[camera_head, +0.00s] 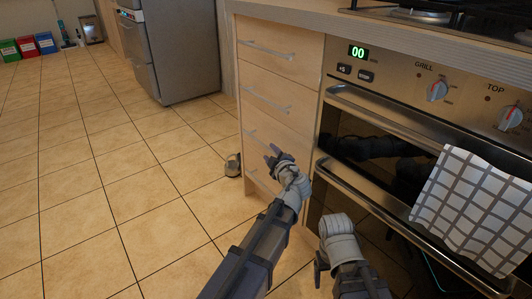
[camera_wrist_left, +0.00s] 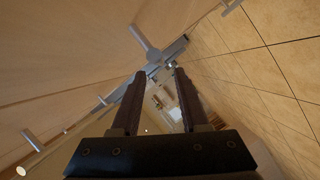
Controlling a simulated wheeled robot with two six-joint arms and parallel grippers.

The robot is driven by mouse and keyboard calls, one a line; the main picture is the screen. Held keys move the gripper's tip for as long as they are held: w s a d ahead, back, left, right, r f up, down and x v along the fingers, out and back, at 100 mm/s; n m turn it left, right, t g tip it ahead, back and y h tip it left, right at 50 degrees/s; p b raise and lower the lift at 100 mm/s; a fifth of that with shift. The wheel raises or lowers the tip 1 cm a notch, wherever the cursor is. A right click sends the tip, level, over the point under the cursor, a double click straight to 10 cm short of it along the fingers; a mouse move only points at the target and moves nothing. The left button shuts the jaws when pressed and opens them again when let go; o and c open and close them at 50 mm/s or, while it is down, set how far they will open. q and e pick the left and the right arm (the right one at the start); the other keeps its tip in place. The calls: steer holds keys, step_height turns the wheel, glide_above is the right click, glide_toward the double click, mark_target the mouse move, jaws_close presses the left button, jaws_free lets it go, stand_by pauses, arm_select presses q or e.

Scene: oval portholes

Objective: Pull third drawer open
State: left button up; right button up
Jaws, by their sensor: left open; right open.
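The wooden drawer stack (camera_head: 283,75) stands left of the oven, with several drawers, each with a grey bar handle, all looking shut. The third drawer's handle (camera_head: 253,137) is partly hidden by my left gripper (camera_head: 274,156), which is open in front of the stack's lower part. In the left wrist view, the open fingers of my left gripper (camera_wrist_left: 160,75) point along the drawer fronts, with a grey bar handle (camera_wrist_left: 144,38) just beyond the fingertips. I cannot tell whether they touch it. My right gripper (camera_head: 319,264) is open and low, in front of the oven, away from the drawers.
The oven (camera_head: 345,140) with bar handles and a checked towel (camera_head: 470,205) stands right of the drawers. A grey appliance (camera_head: 180,50) and coloured bins (camera_head: 28,46) are further back. The tiled floor at left is clear.

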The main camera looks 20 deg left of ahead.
mark_target(264, 146)
arm_select(q)
steer(key=b+x, duration=0.1)
steer(key=x, duration=0.7)
steer(key=shift+b, duration=0.3)
steer(key=shift+s, duration=0.1)
jaws_close()
stand_by(1.1)
